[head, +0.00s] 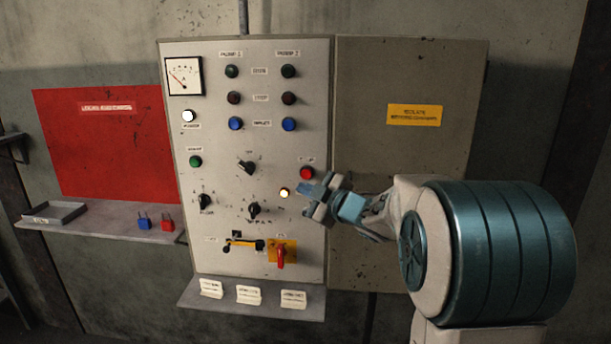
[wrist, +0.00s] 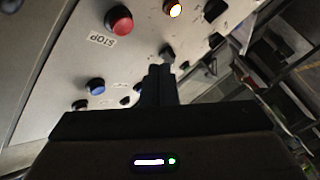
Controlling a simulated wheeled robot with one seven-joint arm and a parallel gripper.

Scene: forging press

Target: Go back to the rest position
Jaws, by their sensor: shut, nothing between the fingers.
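My gripper (head: 318,200) is in front of the control panel (head: 214,262), near its right edge, just right of the lit yellow lamp (head: 284,193) and below the red stop button (head: 306,173). In the wrist view my gripper (wrist: 158,72) has its fingers together, with nothing between them. The red stop button (wrist: 119,20) and the lit yellow lamp (wrist: 173,8) show beyond the fingers there. I cannot tell whether the fingertips touch the panel.
A red-and-yellow switch (head: 281,254) sits low on the panel. A ledge with tags (head: 250,299) juts out below. At left, a shelf (head: 100,229) holds a tray (head: 54,213), a blue padlock (head: 144,222) and a red padlock (head: 167,222). A closed grey cabinet door (head: 400,160) is behind my arm.

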